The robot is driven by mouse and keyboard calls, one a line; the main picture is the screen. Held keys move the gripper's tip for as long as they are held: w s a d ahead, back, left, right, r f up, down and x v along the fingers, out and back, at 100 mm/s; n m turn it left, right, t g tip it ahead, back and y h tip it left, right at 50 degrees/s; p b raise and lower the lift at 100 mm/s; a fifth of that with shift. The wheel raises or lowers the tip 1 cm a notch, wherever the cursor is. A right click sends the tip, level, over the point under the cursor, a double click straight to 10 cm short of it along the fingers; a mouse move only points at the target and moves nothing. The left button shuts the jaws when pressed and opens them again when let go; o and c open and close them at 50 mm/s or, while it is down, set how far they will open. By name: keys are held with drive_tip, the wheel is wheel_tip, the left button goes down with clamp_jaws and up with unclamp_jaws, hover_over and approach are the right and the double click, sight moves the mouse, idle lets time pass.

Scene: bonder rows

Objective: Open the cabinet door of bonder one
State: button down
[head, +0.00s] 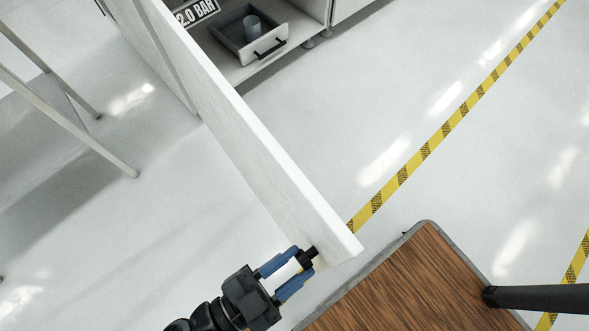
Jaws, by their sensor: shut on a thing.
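The white cabinet door (245,130) stands swung out from the cabinet (315,12), seen from above along its top edge. My gripper (298,267), with blue fingers, is at the door's face near that free end. It is shut on the black door handle (309,255), which the fingers partly hide. Inside the open cabinet is a grey drawer (276,48) with a dark handle, and a grey-blue cup (252,27) stands in it. No bonder number is readable.
A sign reading "2.0 BAR" (196,12) is by the cabinet. A metal leg frame (75,127) stands at the left. A yellow-black floor stripe (440,134) runs diagonally at the right. The pale floor between stripe and door is clear.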

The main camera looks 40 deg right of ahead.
drive_tip(key=shift+f, duration=0.1)
drive_tip(key=c, duration=0.7)
unclamp_jaws()
drive_tip(key=shift+c, duration=0.2)
drive_tip(key=a, duration=0.7)
drive_tip(key=shift+a+b, duration=0.3)
drive_tip(key=shift+a, duration=0.05)
